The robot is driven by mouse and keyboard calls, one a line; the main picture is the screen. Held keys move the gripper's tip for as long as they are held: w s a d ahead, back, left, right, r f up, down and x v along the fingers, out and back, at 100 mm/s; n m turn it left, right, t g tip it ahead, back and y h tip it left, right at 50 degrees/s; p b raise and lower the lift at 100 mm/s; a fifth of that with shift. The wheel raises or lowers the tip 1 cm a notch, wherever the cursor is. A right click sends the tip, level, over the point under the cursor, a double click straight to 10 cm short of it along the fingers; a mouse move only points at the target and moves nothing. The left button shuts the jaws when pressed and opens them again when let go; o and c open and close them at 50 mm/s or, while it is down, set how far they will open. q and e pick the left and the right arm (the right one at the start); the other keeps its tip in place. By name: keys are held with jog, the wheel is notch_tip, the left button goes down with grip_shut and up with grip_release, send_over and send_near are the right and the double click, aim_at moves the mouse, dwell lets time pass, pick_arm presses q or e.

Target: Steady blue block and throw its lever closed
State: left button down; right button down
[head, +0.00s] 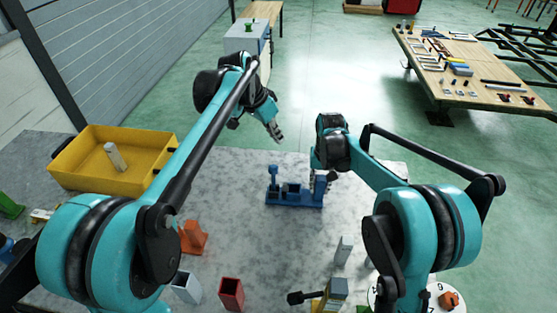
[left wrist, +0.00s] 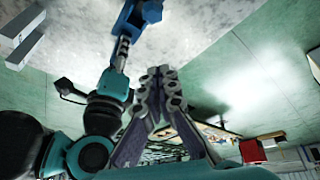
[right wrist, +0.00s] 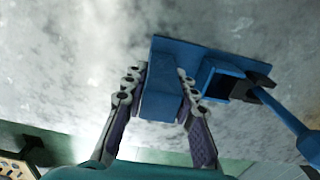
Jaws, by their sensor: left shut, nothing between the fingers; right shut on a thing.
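The blue block (head: 295,196) stands on the grey table, with a flat base, an open socket and an upright post at its right end. Its lever (head: 272,174) stands up at the left end in the head view; in the right wrist view the lever (right wrist: 285,112) is a blue bar with a dark piece near the socket. My right gripper (head: 324,178) is shut on the block's post (right wrist: 160,92), one finger on each side. My left gripper (head: 279,134) is shut and empty, above and beyond the block, apart from it. Its closed fingers show in the left wrist view (left wrist: 160,75).
A yellow bin (head: 105,185) with a pale block in it stands at the left. The table around the blue block is mostly clear. A wooden workbench (head: 470,75) stands farther back.

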pick_arm(q)
jog(key=shift+m, duration=0.3)
send_over(274, 179)
jog(key=w+d, duration=0.1)
jog(key=w, duration=0.1)
notch_tip(274, 179, down, 9)
jog(key=shift+f, duration=0.2)
jog(key=shift+w+d, duration=0.1)
dwell(0.5)
